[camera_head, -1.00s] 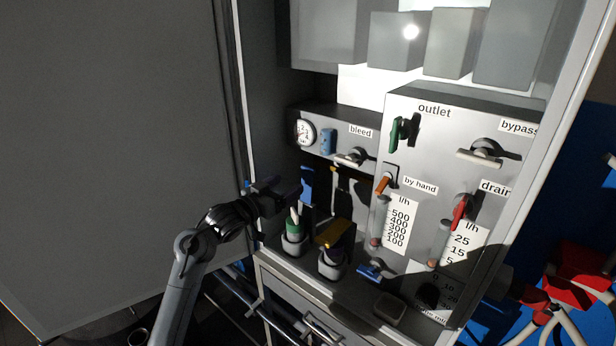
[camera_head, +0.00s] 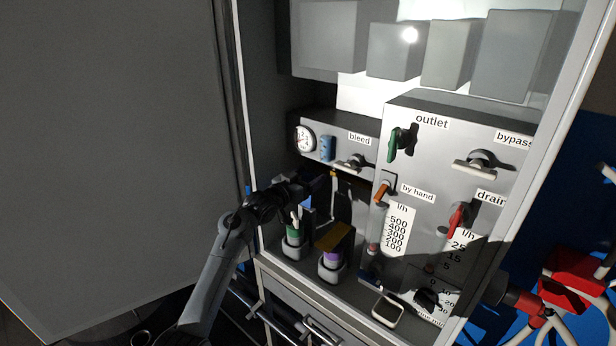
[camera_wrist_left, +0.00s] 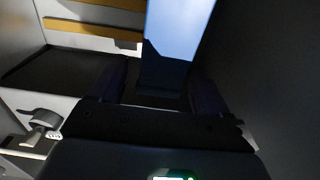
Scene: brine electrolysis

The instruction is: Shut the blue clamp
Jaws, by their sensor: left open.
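A tall blue piece (camera_head: 314,190), which looks like the blue clamp, stands inside the cabinet behind the bottle with the green band. My left gripper (camera_head: 300,190) is in front of it and hides part of it. In the left wrist view a flat blue face (camera_wrist_left: 178,32) shows between and beyond the two dark fingers of the left gripper (camera_wrist_left: 157,88). The fingers are apart, one on each side of its lower end. I cannot tell whether they touch it, or whether the clamp is open. My right gripper is not in view.
A green-banded bottle (camera_head: 294,235) and a purple-banded bottle (camera_head: 332,258) stand close below my left gripper. A small blue box (camera_head: 327,148) sits beside the gauge (camera_head: 305,138). The bleed handle (camera_head: 351,165) and orange lever (camera_head: 384,190) are to the right.

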